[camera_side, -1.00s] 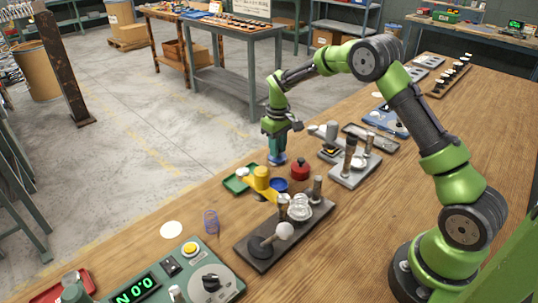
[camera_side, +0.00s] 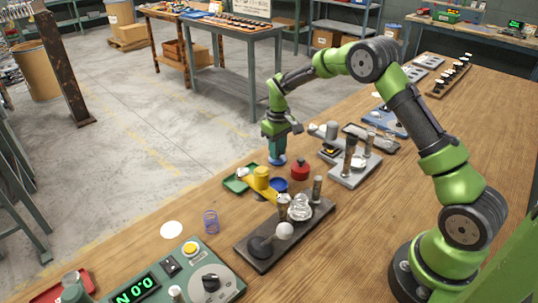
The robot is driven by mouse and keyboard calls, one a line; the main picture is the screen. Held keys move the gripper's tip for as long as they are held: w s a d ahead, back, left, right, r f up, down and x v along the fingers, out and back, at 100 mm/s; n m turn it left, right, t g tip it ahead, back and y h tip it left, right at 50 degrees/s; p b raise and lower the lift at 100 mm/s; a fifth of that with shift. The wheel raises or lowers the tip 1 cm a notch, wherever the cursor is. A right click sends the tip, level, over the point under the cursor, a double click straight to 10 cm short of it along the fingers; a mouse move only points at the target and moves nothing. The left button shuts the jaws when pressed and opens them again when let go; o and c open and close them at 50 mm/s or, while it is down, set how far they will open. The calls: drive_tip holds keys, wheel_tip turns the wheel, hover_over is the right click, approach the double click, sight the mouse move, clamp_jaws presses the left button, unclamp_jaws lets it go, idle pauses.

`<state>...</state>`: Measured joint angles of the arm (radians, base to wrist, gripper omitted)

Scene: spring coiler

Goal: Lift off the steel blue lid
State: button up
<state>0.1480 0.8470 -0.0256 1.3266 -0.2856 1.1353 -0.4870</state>
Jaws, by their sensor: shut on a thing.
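My gripper (camera_side: 277,150) points down over the far edge of the wooden table, left of the middle of the view. It is shut on the steel blue lid (camera_side: 277,161), which shows as a small rounded blue piece at the fingertips. A dark blue round pot or dish (camera_side: 279,185) sits on the table just in front of and below the lid in the picture. Its top looks open. I cannot tell how high the lid is above the table.
A red lidded pot (camera_side: 300,170) stands close to the right. A green tray (camera_side: 237,183) and a yellow piece (camera_side: 261,179) lie to the left. A dark fixture base (camera_side: 262,254) with posts is in front, a grey fixture (camera_side: 352,176) to the right. Bare table lies front right.

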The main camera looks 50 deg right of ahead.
drive_tip(key=o, duration=1.2)
drive_tip(key=shift+r, duration=4)
